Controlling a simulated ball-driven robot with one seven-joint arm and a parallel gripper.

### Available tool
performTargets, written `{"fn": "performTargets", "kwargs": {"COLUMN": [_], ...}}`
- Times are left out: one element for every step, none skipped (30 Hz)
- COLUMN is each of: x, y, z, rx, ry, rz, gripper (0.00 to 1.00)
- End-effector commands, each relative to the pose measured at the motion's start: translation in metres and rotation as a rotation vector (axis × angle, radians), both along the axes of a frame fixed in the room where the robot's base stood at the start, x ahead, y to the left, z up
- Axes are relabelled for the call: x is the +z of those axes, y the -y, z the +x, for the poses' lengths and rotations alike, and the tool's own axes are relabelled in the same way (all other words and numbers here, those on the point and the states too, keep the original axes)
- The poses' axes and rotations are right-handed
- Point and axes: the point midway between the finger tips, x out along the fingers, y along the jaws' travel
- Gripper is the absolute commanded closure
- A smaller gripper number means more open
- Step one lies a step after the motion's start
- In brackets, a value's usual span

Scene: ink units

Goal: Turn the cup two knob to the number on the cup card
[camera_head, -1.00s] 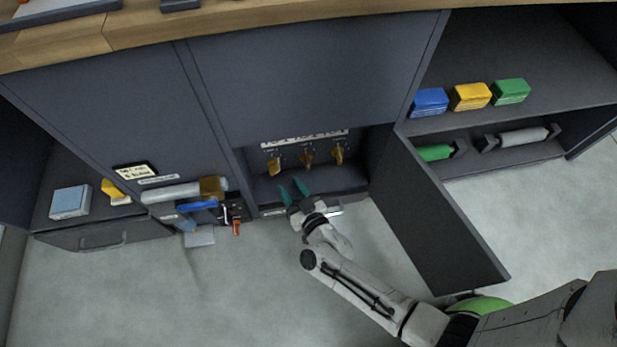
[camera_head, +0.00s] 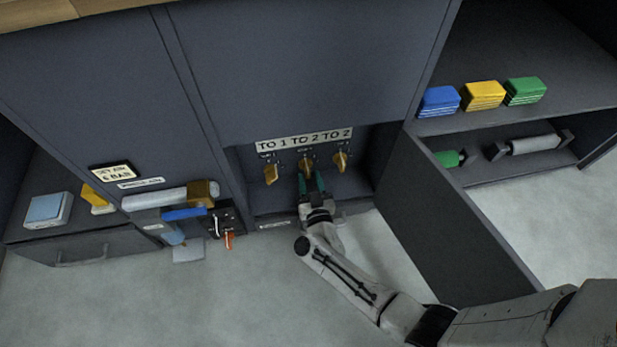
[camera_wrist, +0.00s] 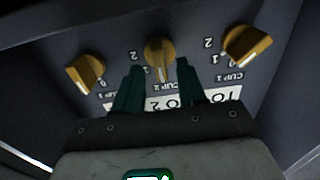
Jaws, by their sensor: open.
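The cup two knob (camera_head: 306,166) is the middle of three yellow-brown knobs in the open cabinet recess. It also shows in the wrist view (camera_wrist: 159,50), above its upside-down CUP 2 label, with a small 2 to its left. The cup card (camera_head: 303,139) is a white strip above the knobs reading TO 1 TO 2 TO 2. It shows partly in the wrist view (camera_wrist: 222,95). My gripper (camera_head: 311,179) is open, its teal fingers at the middle knob. In the wrist view its fingertips (camera_wrist: 160,65) lie either side of the knob's lower part; contact cannot be told.
Similar knobs stand left (camera_head: 271,174) and right (camera_head: 340,161) of the middle one. An open dark door (camera_head: 450,225) stands right of my arm. A grey cylinder with a yellow-brown end (camera_head: 160,197) and an orange lever (camera_head: 229,240) are left of the recess.

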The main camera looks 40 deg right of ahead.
Motion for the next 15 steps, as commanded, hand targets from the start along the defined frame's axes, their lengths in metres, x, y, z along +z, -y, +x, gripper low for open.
{"fn": "performTargets", "kwargs": {"x": [-0.002,-0.002,-0.002,-0.002,-0.002,-0.001,-0.001,-0.001,0.0,0.0,0.0,0.0,0.0,0.0,0.0], "y": [0.004,0.006,0.008,0.009,0.009,0.01,0.011,0.011,0.012,0.012,0.012,0.012,0.012,0.012,0.012], "z": [0.006,0.008,0.011,0.013,0.014,0.016,0.017,0.017,0.018,0.018,0.018,0.018,0.018,0.018,0.018], "rx": [-0.002,-0.002,-0.001,0.0,0.0,0.0,0.0,0.0,0.001,0.001,0.001,0.001,0.001,0.001,0.001], "ry": [0.001,0.001,0.001,0.0,-0.001,-0.001,-0.001,-0.001,-0.001,-0.001,-0.001,-0.001,-0.001,-0.001,-0.001], "rz": [0.0,0.0,-0.001,0.0,0.001,0.0,0.0,0.0,0.0,0.0,0.0,0.0,0.0,0.0,0.0], "gripper": [0.6,0.6,0.6,0.6,0.6,0.6,0.6,0.6,0.6,0.6,0.6,0.6,0.6,0.6,0.6]}}
